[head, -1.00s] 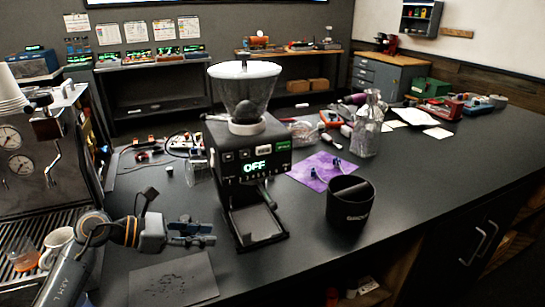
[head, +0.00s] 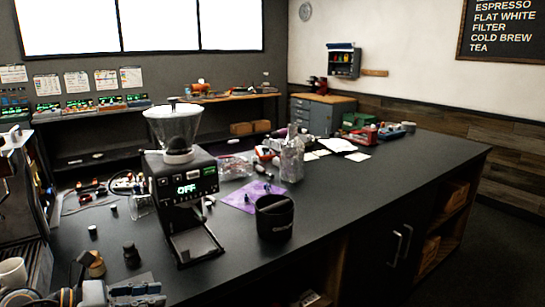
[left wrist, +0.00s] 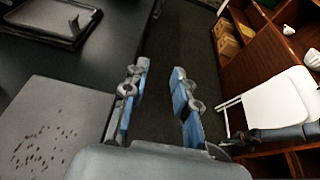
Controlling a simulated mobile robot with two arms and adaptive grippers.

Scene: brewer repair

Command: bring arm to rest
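My left gripper (head: 136,292) is at the lower left edge of the head view, in front of the black grinder (head: 183,205) and apart from it. In the left wrist view the gripper (left wrist: 160,72) has its two blue-grey fingers apart with nothing between them. Beneath and past the fingers are the counter's edge and dark floor. The rest of the left arm is mostly cut off by the head view's lower edge. My right gripper is in neither view.
The counter (head: 340,215) holds the grinder, a black knock bin (head: 274,217), a purple cloth (head: 252,196) and a small dark upright object (head: 131,255). A speckled grey mat (left wrist: 45,130) and white chair (left wrist: 275,100) show in the left wrist view.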

